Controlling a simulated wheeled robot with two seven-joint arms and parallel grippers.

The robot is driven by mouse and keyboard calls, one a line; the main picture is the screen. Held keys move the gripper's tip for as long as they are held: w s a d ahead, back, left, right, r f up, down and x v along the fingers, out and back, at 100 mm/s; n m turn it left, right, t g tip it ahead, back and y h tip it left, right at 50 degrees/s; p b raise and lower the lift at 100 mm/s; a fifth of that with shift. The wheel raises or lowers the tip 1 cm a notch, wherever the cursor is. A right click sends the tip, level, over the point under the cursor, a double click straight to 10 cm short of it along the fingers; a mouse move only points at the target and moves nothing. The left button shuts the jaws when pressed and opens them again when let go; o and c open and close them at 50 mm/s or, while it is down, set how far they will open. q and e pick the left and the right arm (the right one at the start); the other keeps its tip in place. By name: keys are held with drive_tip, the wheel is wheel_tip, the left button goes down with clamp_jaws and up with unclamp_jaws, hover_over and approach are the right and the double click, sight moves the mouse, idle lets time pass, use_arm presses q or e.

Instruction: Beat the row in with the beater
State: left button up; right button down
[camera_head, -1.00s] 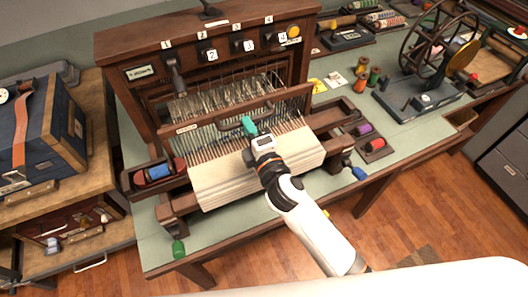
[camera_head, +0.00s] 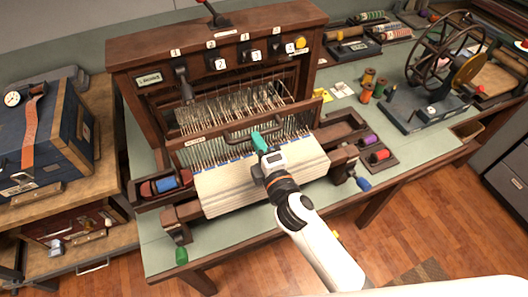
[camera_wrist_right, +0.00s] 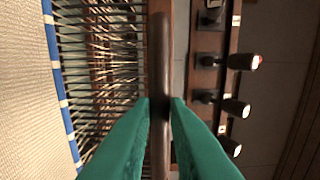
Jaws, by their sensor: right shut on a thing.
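The loom (camera_head: 215,45) stands on the green-topped table. Its beater is a wooden frame (camera_head: 305,108) with a raised handle bar across the warp threads; the handle (camera_wrist_right: 158,50) runs upright in the right wrist view. My right gripper (camera_head: 257,141) has its green fingers on either side of the handle and is shut on it. Pale woven cloth (camera_head: 225,188) lies on the front side of the beater. A blue-and-white row (camera_wrist_right: 62,100) runs along the cloth's edge, with bare warp between it and the handle. My left gripper is out of view.
A shuttle with blue thread (camera_head: 166,184) lies in the tray left of the cloth. Purple and red spools (camera_head: 379,155) sit in a tray to the right. A spinning wheel (camera_head: 445,60) stands farther right. Numbered levers (camera_head: 220,62) line the loom's top.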

sight(249, 125)
drive_tip(key=shift+f+b+x, duration=0.1)
drive_tip(key=shift+b+x, duration=0.2)
drive_tip(key=shift+x, duration=1.95)
drive_tip(key=shift+f+b+x, duration=0.15)
drive_tip(key=shift+b+x, duration=0.1)
drive_tip(key=shift+x, duration=1.95)
drive_tip(key=c, duration=1)
unclamp_jaws()
drive_tip(key=shift+r, duration=0.1)
drive_tip(key=shift+r, duration=0.1)
